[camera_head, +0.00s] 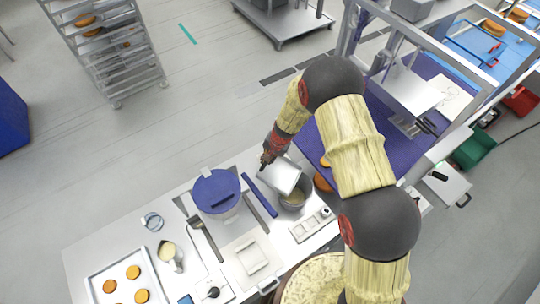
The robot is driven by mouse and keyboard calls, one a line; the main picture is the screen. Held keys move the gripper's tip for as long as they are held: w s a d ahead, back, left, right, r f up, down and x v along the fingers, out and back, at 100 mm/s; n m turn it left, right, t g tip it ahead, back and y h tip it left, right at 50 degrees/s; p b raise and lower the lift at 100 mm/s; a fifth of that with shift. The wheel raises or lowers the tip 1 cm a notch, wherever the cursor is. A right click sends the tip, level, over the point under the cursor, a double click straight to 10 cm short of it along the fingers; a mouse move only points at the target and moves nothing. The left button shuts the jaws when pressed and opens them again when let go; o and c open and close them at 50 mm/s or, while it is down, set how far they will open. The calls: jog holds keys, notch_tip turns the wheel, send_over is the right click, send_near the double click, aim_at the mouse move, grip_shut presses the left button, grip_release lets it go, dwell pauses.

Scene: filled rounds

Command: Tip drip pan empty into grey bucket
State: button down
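The drip pan (281,176) is a silver metal pan, seen near the back edge of the white worktop. It is tilted, with its lower right side over a small grey bucket (292,198). The bucket stands upright on the worktop, and the pan hides part of its mouth. Something pale tan shows inside the bucket. My gripper (265,161) is at the upper left edge of the pan and appears shut on it. The fingertips are small and dark here, and the contact is hard to see.
A purple belt (375,125) lies behind my arm. A rack (105,50) stands at the upper left.

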jog(key=shift+a+f+g+h, duration=0.25)
jog(key=shift+a+g+h, duration=0.05)
jog(key=shift+h, duration=0.1)
jog(key=shift+w+a+f+g+h, duration=0.3)
jog(key=shift+a+h, duration=0.1)
jog(key=shift+h, duration=0.25)
jog(key=shift+w+a+f+g+h, duration=0.2)
jog(key=shift+a+g+h, duration=0.15)
jog(key=shift+h, duration=0.3)
jog(key=shift+b, duration=0.5)
jog(key=shift+d, duration=0.1)
jog(key=shift+r, duration=0.1)
